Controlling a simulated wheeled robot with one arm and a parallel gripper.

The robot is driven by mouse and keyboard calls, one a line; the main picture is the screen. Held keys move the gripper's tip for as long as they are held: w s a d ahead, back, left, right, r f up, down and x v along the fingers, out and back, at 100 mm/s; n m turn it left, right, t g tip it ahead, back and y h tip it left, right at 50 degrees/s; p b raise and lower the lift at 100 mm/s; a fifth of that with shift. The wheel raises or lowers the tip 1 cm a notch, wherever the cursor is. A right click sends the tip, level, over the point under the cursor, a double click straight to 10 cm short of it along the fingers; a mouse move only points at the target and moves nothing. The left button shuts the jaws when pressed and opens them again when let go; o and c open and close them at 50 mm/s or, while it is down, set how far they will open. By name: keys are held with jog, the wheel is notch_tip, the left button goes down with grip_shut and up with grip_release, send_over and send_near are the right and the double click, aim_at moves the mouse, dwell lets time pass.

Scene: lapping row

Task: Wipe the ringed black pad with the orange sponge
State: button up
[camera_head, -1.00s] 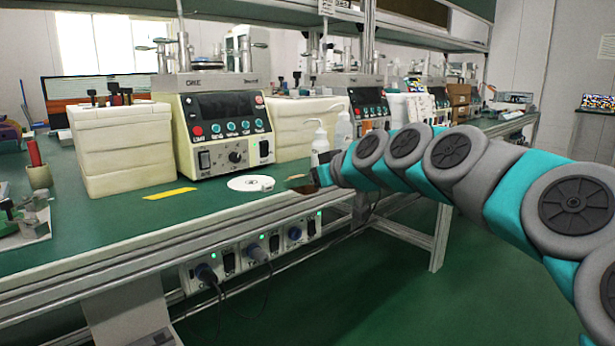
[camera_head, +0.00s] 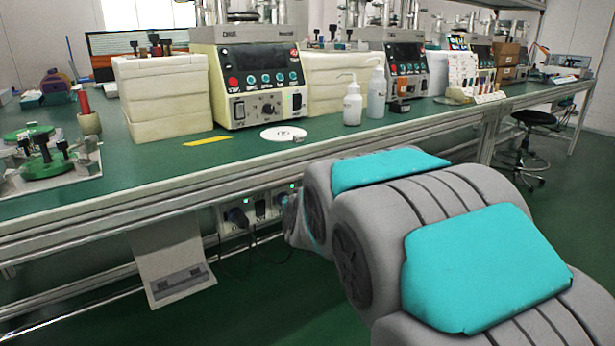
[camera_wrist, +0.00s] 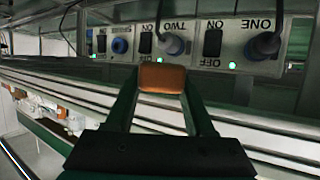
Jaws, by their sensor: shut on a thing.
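My gripper (camera_wrist: 163,92) is shut on the orange sponge (camera_wrist: 162,77), a small orange-brown block between the fingertips in the wrist view. The sponge appears in front of the bench's front rail and socket strip, with nothing visibly touching it. In the head view my arm reaches down in front of the bench. My gripper and the sponge cannot be made out there. I cannot make out a ringed black pad in either current view. A white round disc (camera_head: 279,133) lies on the green benchtop in front of the cream machine.
The socket strip (camera_head: 258,208) with plugs and cables runs under the bench edge; it also shows in the wrist view (camera_wrist: 235,42). Cream boxes (camera_head: 165,95), the control machine (camera_head: 262,85) and two white bottles (camera_head: 352,104) stand on the bench.

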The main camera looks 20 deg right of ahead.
jog(key=f, duration=0.1)
jog(key=f+m+h, duration=0.1)
jog(key=shift+w+a+f, duration=0.3)
jog(key=shift+a+f, duration=0.05)
jog(key=shift+a, duration=0.05)
jog(key=shift+w+a+f+m+h, duration=0.15)
jog(key=shift+w+a+f+h, duration=0.15)
jog(key=shift+a, duration=0.3)
jog(key=shift+w+a+f+m+h, duration=0.2)
jog(key=shift+w+a+f, duration=0.1)
jog(key=shift+a, duration=0.25)
jog(key=shift+r, duration=0.1)
jog(key=shift+d, duration=0.1)
